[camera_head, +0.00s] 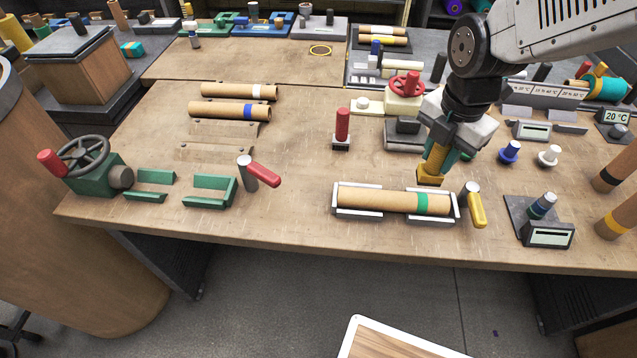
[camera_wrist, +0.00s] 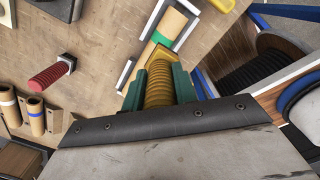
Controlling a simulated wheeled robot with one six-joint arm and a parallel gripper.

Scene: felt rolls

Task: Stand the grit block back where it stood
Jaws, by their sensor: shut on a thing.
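My gripper (camera_head: 437,152) is shut on the ribbed yellow handle of a grit block (camera_head: 430,179). The block hangs upright or nearly so, its yellow base downward, just behind the white cradle. I cannot tell whether its base touches the table. In the wrist view the yellow ribbed handle (camera_wrist: 159,86) sits between my green fingers, its base at the far end close to the cradle. A second block with a red ribbed handle (camera_head: 342,126) stands upright on the table to the left; it also shows in the wrist view (camera_wrist: 48,77).
A cardboard roll with a green band (camera_head: 385,200) lies in the white cradle (camera_head: 358,214), a yellow lever (camera_head: 477,211) at its right end. A red handwheel (camera_head: 406,84) stands behind. Blue and white knobs (camera_head: 510,152) stand right. The table left of the red-handled block is fairly clear.

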